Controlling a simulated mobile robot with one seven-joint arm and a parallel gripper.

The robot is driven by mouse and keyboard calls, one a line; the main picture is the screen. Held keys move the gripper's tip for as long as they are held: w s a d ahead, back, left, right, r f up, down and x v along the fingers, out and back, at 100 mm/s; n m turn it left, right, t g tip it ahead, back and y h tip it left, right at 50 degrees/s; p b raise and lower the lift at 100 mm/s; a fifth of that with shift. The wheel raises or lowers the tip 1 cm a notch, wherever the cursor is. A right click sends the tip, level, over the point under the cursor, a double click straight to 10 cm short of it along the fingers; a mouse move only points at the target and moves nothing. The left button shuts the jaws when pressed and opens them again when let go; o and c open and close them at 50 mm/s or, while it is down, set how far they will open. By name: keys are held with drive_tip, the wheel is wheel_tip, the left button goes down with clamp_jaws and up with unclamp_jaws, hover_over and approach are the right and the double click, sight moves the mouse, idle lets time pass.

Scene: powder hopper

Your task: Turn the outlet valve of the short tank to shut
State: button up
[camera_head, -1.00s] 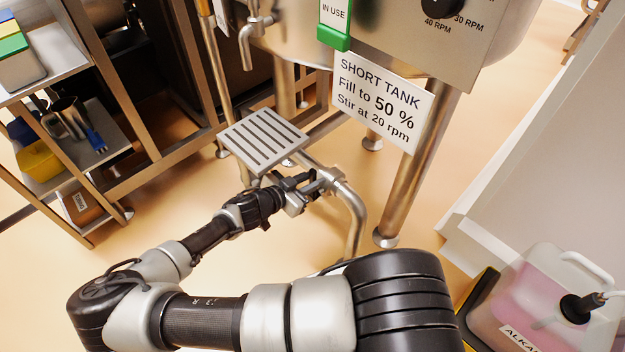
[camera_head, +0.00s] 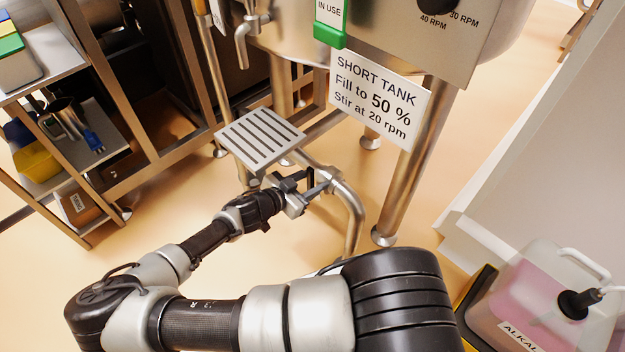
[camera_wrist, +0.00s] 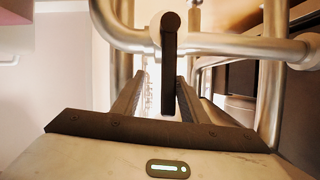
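The short tank (camera_head: 285,40) stands at the top of the head view, marked by a white sign (camera_head: 378,98). Its steel outlet pipe (camera_head: 352,205) bends down below. In the wrist view the pipe (camera_wrist: 235,45) runs across the picture. The valve's dark lever (camera_wrist: 170,65) crosses in front of the pipe and points toward my gripper. My gripper (camera_head: 319,180) is at the outlet; in the wrist view its two fingers (camera_wrist: 157,90) are apart, with the lever's near end between them, closer to the right finger. I cannot tell whether a finger touches it. The lever is hard to make out in the head view.
A slatted step (camera_head: 260,138) is just left of the outlet. A tank leg (camera_head: 405,190) stands to its right. A shelf rack (camera_head: 100,150) is at the left, and a canister of pink liquid (camera_head: 545,300) at the lower right.

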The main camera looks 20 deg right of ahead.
drive_tip(key=shift+d+r, duration=0.1)
idle(0.4)
drive_tip(key=p+v, duration=0.2)
drive_tip(key=v, duration=1.5)
